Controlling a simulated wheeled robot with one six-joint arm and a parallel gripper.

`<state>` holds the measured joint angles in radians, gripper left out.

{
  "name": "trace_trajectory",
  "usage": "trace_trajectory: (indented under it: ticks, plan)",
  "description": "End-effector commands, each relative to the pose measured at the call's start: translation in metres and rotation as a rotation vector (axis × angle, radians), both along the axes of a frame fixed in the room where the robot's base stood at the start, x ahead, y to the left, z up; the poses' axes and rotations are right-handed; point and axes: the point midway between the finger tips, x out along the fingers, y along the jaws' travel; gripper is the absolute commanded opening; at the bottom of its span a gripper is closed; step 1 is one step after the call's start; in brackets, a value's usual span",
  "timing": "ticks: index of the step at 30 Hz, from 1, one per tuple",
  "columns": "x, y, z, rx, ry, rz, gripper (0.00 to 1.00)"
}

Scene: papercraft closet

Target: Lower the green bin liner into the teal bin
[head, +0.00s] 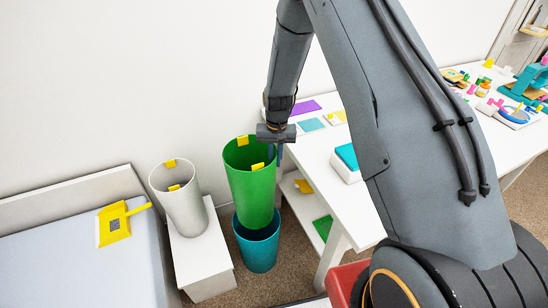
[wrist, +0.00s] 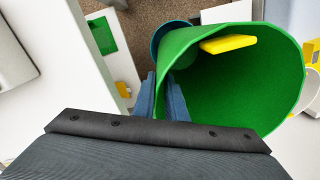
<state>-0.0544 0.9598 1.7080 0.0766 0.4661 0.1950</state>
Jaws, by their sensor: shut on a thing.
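The green bin liner (head: 250,185) is a tall, open tapered tub with yellow tabs on its rim, hanging roughly upright. My gripper (head: 279,152) is shut on the right side of its rim. In the wrist view, the blue fingers of my gripper (wrist: 161,98) pinch the wall of the green liner (wrist: 230,85). The teal bin (head: 257,252) stands on the carpet beneath the liner. The liner's lower end overlaps the bin's mouth; I cannot tell how far inside it is. In the wrist view, only part of the teal bin (wrist: 170,32) shows behind the liner.
A pale bin (head: 184,205) with yellow tabs stands on a white stand (head: 205,262) to the left. A bed (head: 75,260) with a yellow item (head: 115,225) lies farther left. A white desk (head: 315,155) with papers stands close on the right, above a low shelf.

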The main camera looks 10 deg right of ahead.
Motion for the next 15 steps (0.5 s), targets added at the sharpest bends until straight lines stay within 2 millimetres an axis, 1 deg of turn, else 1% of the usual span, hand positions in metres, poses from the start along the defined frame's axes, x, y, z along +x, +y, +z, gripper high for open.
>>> trace_trajectory:
  ticks: [5, 7, 15]
  plan:
    - [0.000, -0.001, 0.000, 0.000, 0.000, -0.011, 0.00]
    - [0.000, 0.000, -0.003, 0.000, 0.001, -0.010, 0.00]
    - [0.000, 0.001, -0.025, 0.000, 0.002, -0.009, 0.00]
